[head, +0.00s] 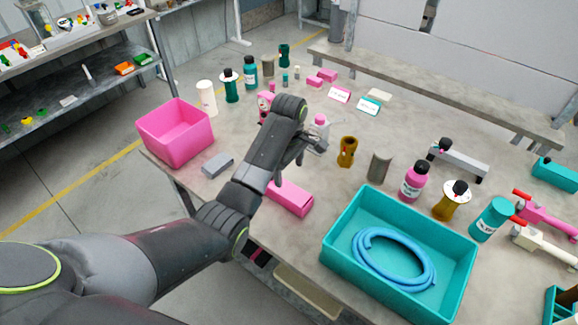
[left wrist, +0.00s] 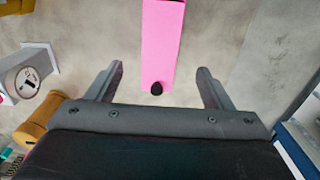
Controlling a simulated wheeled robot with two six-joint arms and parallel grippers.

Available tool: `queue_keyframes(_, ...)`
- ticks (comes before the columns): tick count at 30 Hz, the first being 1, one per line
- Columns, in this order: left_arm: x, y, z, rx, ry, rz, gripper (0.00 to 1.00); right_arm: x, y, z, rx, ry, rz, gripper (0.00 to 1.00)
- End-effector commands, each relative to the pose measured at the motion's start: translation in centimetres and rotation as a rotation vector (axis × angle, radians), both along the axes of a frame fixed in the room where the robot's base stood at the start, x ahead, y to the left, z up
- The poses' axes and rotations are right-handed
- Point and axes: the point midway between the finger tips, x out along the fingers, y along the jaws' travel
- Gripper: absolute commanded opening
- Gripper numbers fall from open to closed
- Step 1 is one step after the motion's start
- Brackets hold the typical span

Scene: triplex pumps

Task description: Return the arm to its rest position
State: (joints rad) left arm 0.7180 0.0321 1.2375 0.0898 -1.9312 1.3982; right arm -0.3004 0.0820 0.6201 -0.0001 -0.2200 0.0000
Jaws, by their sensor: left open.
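My left arm reaches in from the left in the head view, over the table (head: 330,160). My left gripper (head: 318,150) is above the table's middle, beside a small white and pink item (head: 318,124). In the left wrist view the two fingers of my left gripper (left wrist: 160,85) stand wide apart with nothing between them. A pink block (left wrist: 162,45) lies beyond the fingertips, with a dark round spot at its near end. My right gripper is in neither view.
A pink bin (head: 175,135) stands at the table's left edge. A teal tray (head: 345,278) with a coiled blue hose (head: 385,262) is at the front. A pink box (head: 290,197) lies below the forearm. Several bottles, including a magenta one (head: 413,182), stand to the right.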

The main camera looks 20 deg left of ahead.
Motion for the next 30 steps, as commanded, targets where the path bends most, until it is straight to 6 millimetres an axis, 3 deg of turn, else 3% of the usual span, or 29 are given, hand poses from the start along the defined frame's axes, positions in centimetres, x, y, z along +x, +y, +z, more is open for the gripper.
queue_keyframes(5, 0.0, 0.0, 0.9, 0.001, -0.001, 0.0, 0.74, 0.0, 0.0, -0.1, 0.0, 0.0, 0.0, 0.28)
queue_keyframes(20, -0.2, 0.1, 0.7, 0.0, -0.001, -0.004, 0.74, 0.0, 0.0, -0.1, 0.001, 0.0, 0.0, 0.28)
queue_keyframes(25, -2.3, 1.4, -1.8, -0.004, -0.021, -0.077, 0.74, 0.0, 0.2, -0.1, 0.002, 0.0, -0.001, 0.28)
queue_keyframes(30, -7.1, 4.1, -5.7, 0.003, -0.073, -0.239, 0.74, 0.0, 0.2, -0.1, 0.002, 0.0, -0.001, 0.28)
